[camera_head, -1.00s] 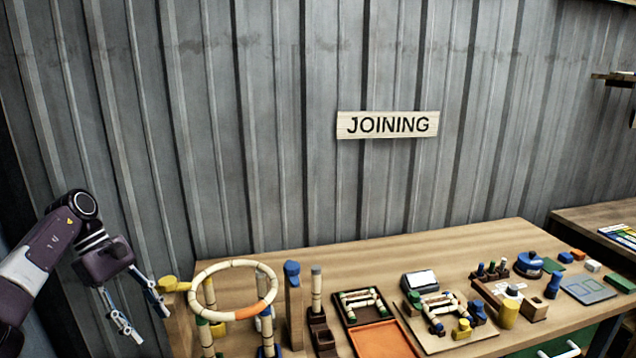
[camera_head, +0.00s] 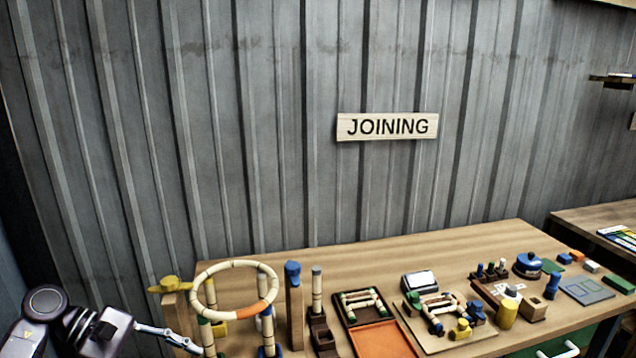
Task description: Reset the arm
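My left gripper (camera_head: 188,344) is low at the left, beside the left end of the joining table (camera_head: 440,245). Its fingers point right and slightly down, seen nearly edge-on, so their opening is unclear. Nothing shows held in them. The rattan ring (camera_head: 236,265), pale with an orange section, rests on upright posts just right of the fingers. My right gripper is not in view.
An orange tray (camera_head: 382,340), a rattan frame (camera_head: 362,303) and several small tools crowd the table. A corrugated wall with a JOINING sign (camera_head: 387,126) stands behind.

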